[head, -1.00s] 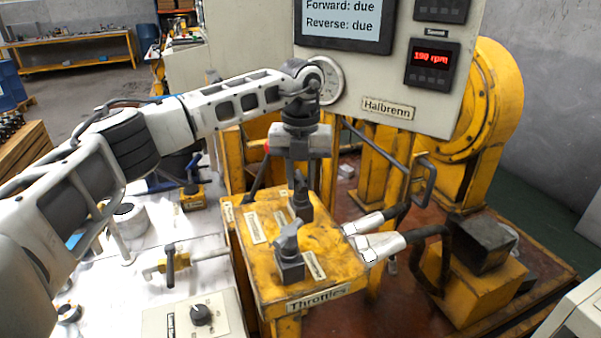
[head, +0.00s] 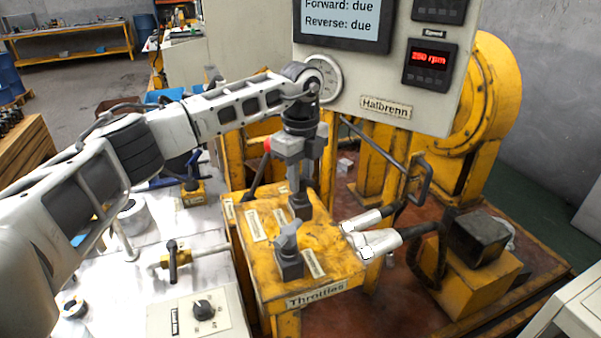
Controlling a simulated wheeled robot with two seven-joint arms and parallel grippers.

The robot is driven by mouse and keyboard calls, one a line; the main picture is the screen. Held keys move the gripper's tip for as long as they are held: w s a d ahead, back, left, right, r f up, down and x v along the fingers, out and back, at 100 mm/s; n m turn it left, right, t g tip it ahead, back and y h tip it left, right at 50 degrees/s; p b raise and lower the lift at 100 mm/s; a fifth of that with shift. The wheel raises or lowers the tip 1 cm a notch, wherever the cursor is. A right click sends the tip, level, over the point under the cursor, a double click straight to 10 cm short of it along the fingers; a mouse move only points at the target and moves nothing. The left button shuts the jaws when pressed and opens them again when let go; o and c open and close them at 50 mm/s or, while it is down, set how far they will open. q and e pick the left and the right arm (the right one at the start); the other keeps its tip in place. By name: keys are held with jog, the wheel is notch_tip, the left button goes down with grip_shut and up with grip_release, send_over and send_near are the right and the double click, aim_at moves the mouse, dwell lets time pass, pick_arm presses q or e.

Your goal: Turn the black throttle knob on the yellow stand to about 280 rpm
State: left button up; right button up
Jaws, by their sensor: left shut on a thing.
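The yellow stand (head: 325,262), labelled "Throttles", carries two knobs on square bases. The rear, dark throttle knob (head: 300,207) is under my left gripper (head: 298,188). That gripper points straight down and is shut on the knob, with the fingers hiding much of its top. The front grey knob (head: 288,243) stands apart and untouched, nearer to me. The red speed display (head: 430,57) on the grey panel looks like 280 rpm, though the middle digit is blurred. My right gripper is not in view.
The grey panel (head: 385,106) with a round gauge (head: 325,80) stands close behind my left wrist. Two white-sleeved hose ends (head: 375,240) lie at the stand's right. A white bench with a small knob box (head: 195,313) is at the left.

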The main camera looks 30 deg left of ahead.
pick_arm(q)
jog(key=shift+n, duration=0.6)
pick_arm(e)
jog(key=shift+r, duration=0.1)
pick_arm(q)
jog(key=o, duration=1)
jog(key=shift+r, duration=0.1)
notch_tip(320, 180, up, 16)
jog(key=shift+f+b, duration=0.1)
jog(key=shift+b, duration=0.5)
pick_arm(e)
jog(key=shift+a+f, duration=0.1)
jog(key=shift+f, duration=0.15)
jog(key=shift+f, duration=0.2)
